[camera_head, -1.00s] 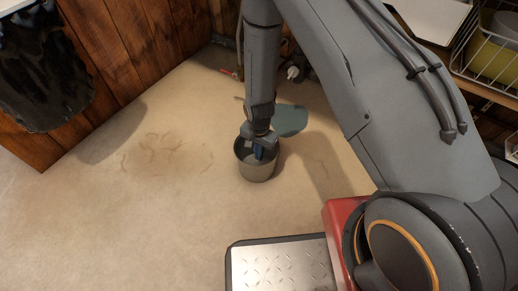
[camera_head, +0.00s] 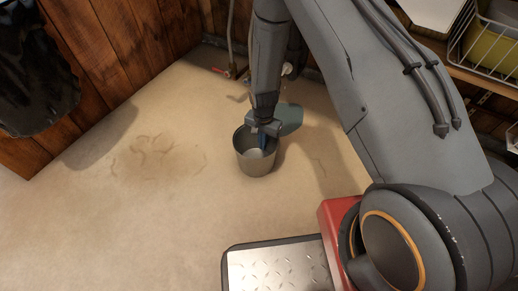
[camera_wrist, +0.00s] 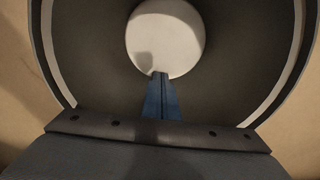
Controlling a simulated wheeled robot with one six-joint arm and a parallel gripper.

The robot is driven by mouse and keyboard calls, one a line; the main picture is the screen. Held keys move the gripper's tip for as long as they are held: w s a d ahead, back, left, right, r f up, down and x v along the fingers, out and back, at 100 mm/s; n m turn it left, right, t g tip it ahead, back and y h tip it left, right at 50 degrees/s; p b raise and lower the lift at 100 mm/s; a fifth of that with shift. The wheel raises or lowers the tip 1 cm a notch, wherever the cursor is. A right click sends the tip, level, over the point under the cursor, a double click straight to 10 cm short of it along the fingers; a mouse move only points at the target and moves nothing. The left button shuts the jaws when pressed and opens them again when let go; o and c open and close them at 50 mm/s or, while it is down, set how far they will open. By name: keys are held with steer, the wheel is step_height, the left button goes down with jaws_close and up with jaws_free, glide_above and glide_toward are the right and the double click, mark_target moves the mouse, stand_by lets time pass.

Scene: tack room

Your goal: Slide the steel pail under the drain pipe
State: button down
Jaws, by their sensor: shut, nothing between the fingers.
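The steel pail (camera_head: 256,161) stands upright on the floor in the middle of the head view. My gripper (camera_head: 263,143) points down inside its mouth, toward the far right side of the rim. In the wrist view the pail's dark inner wall (camera_wrist: 85,65) and rim surround the shut blue fingers (camera_wrist: 160,78), which show against its pale bottom. Nothing is between the fingers; whether they touch the wall, I cannot tell. A thin upright pipe (camera_head: 231,38) stands by the back wall, behind the pail and to its left; I cannot tell if it is the drain pipe.
A red handle (camera_head: 221,72) and a pale fitting (camera_head: 287,69) sit low at the back. A wire basket (camera_head: 487,42) is at upper right. The stained floor on the left is clear.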

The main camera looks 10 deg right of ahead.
steer(key=w+d, duration=0.2)
steer(key=w, duration=0.1)
steer(key=w+d, duration=0.2)
steer(key=w, duration=0.1)
steer(key=w+d+b, duration=0.1)
steer(key=w+d, duration=0.1)
steer(key=w, duration=0.1)
steer(key=shift+w+d, duration=0.1)
steer(key=shift+d, duration=0.05)
steer(key=shift+w+d, duration=0.25)
steer(key=shift+w, duration=0.1)
steer(key=shift+r, duration=0.15)
